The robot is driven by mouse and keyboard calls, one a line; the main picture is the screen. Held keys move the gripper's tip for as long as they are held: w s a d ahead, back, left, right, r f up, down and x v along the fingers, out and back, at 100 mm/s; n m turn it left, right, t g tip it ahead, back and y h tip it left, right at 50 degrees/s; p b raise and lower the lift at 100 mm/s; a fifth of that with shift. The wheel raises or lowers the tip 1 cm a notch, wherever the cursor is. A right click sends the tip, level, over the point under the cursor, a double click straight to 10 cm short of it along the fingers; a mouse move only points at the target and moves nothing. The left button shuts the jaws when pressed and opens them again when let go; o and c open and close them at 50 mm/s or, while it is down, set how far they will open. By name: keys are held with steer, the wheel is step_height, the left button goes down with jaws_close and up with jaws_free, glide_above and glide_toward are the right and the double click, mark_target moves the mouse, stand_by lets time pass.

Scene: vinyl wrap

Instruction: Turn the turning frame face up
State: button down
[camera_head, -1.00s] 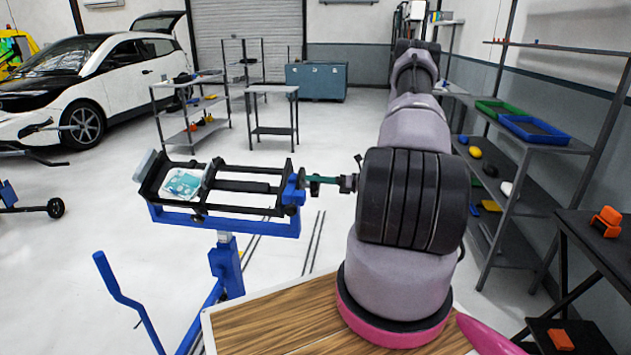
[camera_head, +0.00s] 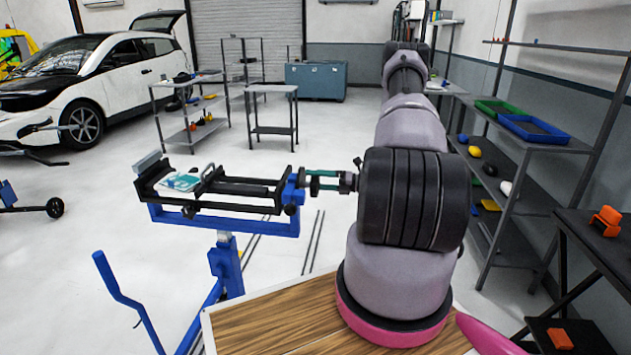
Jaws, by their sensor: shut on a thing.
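The turning frame (camera_head: 240,187) is a black rectangular frame mounted on a blue stand (camera_head: 240,222) left of my arm. It is tilted about its long axis, and a white and teal part (camera_head: 181,181) sits in its left end. At its right end is a short shaft with a green handle piece (camera_head: 318,183). My gripper (camera_head: 335,181) is at this handle, partly hidden behind my arm's dark ribbed link. Its fingers look small and are closed on the handle.
A wooden table top (camera_head: 290,315) lies below my arm. Metal shelves (camera_head: 520,140) with green and blue trays stand on the right. A blue handle bar (camera_head: 125,300) rises at the lower left. Open white floor surrounds the stand; a white car (camera_head: 95,85) stands behind.

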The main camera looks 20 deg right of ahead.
steer(key=shift+s+d+f+m, duration=0.1)
steer(key=shift+f+m, duration=0.05)
steer(key=shift+m, duration=0.25)
stand_by(0.3)
jaws_free()
steer(key=v, duration=1)
steer(key=shift+s+d, duration=0.25)
steer(key=shift+d, duration=0.1)
